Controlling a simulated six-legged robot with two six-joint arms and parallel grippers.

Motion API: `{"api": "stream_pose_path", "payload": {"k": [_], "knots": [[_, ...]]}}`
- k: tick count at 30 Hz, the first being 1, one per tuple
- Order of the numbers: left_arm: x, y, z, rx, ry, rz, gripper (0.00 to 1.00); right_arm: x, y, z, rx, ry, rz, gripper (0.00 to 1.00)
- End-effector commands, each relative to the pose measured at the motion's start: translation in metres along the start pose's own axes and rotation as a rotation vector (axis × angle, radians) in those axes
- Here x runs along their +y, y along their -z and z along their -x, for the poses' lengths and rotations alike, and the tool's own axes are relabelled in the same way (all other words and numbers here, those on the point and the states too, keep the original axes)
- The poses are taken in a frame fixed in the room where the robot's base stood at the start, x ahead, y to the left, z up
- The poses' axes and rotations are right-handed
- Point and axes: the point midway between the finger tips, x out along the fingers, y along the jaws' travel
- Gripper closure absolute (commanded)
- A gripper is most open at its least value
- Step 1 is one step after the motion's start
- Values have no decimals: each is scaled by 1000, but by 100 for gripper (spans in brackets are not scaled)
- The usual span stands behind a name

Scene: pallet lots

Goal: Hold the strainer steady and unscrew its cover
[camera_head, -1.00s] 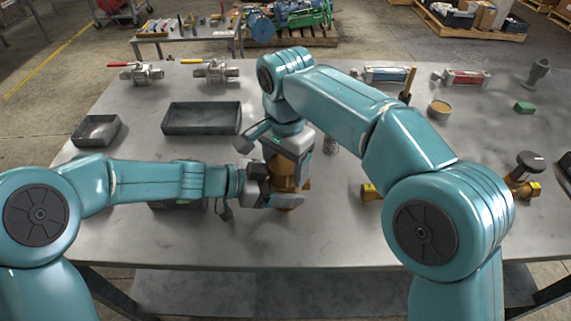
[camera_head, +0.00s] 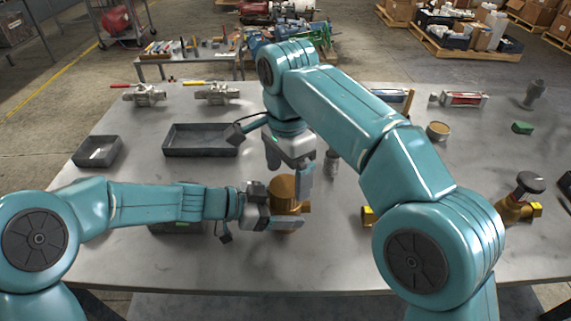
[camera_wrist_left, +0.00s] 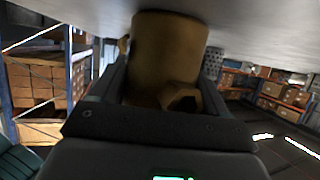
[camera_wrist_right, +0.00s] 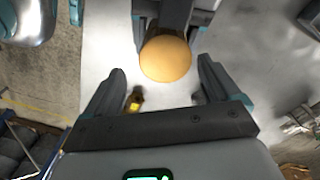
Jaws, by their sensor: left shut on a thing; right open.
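The brass strainer (camera_head: 283,188) stands on the table at the centre of the head view. My left gripper (camera_head: 272,222) is shut around its lower body from the left. The left wrist view shows the brass cylinder (camera_wrist_left: 168,50) between the jaws, with a hexagonal port (camera_wrist_left: 182,97) facing the camera. The seam between cover and body is not clear.
A grey mesh cylinder (camera_head: 331,163) stands just right of the strainer. A brass fitting (camera_head: 368,216) lies farther right, partly behind my right arm. Dark trays (camera_head: 200,140) sit at left, and a black-handled brass valve (camera_head: 522,200) at right. The front table edge is clear.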

Motion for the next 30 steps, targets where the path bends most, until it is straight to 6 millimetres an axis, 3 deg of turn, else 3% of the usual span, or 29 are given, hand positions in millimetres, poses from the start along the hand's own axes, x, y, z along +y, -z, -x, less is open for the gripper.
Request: {"api": "stream_pose_path", "payload": {"k": [6, 10, 13, 30], "knots": [[0, 0, 0, 0, 0, 0, 100, 1, 3, 19, -1, 1, -428, 11], [0, 0, 0, 0, 0, 0, 100, -1, 2, 28, -4, 11, -589, 11], [0, 0, 0, 0, 0, 0, 100, -5, 0, 29, -6, 23, -604, 11], [0, 0, 0, 0, 1, 0, 100, -6, -1, -44, -5, 21, -598, 11]]}}
